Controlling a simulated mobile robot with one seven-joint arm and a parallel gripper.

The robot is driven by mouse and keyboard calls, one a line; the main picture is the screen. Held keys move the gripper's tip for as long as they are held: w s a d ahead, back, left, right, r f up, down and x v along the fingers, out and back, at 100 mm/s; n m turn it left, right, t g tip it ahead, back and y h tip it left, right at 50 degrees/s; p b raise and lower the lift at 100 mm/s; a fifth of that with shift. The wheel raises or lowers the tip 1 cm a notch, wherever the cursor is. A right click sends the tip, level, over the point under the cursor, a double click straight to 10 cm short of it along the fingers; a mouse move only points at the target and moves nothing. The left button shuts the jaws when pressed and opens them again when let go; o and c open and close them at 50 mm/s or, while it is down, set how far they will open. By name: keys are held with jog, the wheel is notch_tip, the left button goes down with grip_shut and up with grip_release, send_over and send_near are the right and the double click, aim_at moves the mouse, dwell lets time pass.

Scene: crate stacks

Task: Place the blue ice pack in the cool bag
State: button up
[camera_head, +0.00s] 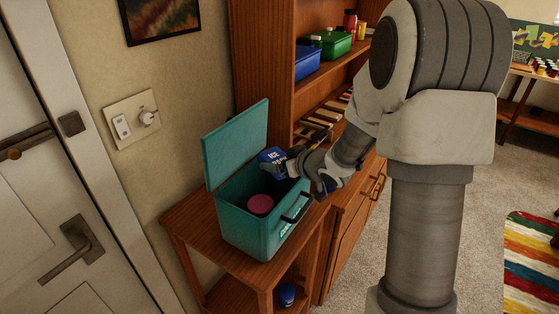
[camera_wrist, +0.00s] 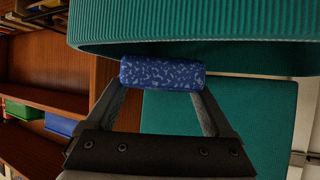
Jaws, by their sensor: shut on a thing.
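The teal cool bag (camera_head: 238,222) stands on a wooden side table with its lid (camera_head: 236,143) raised. A round pink thing (camera_head: 260,204) lies inside it. My gripper (camera_head: 283,167) is shut on the blue ice pack (camera_head: 271,157), at the far right part of the bag's opening, near the lid. In the wrist view the speckled blue ice pack (camera_wrist: 162,73) sits between the two fingertips (camera_wrist: 160,87). A ribbed teal wall (camera_wrist: 200,22) is close to the pack, and a flat teal panel (camera_wrist: 255,115) is behind it. How far the pack is above the bag's rim is unclear.
A wooden shelf unit (camera_head: 262,60) behind holds a blue crate (camera_head: 307,63) and a green crate (camera_head: 335,43). The wooden side table (camera_head: 190,230) has a blue can (camera_head: 287,294) on its lower shelf. A door (camera_head: 75,215) is at left.

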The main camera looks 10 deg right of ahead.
jog(key=o, duration=1.3)
jog(key=shift+r+p, duration=0.4)
jog(key=shift+s+d+r, duration=0.15)
jog(key=shift+s+r, duration=0.05)
jog(key=shift+r, duration=0.15)
jog(key=p+v, duration=0.1)
jog(key=v, duration=1)
jog(key=shift+s+p, duration=0.3)
jog(key=shift+p, duration=0.1)
jog(key=shift+d, duration=0.1)
